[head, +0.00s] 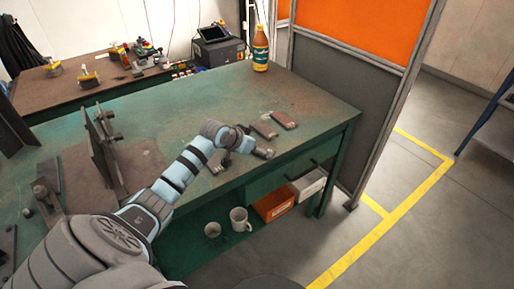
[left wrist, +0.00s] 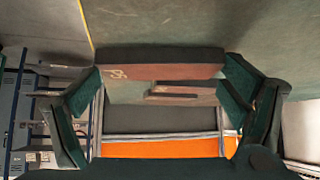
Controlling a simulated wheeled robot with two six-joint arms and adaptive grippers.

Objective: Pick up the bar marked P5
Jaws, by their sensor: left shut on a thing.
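The bar marked P5 (left wrist: 170,71) spans between the fingers of my left gripper (left wrist: 160,85) in the left wrist view. Its dark edge faces the camera, and the yellow marking, at the left of its reddish face, appears upside down. The fingers press on its two ends, so the gripper is shut on it. In the head view my left gripper (head: 240,146) is over the front right of the green bench (head: 200,95), with the bar (head: 263,152) at its tip. I cannot tell whether the bar touches the bench. My right gripper is not in view.
Two more bars (head: 264,130) (head: 284,119) lie just behind on the bench. A bottle (head: 260,48) stands at the back edge. Upright metal plates (head: 103,150) stand at left. Mugs (head: 240,219) and an orange bin (head: 273,205) sit on the shelf below.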

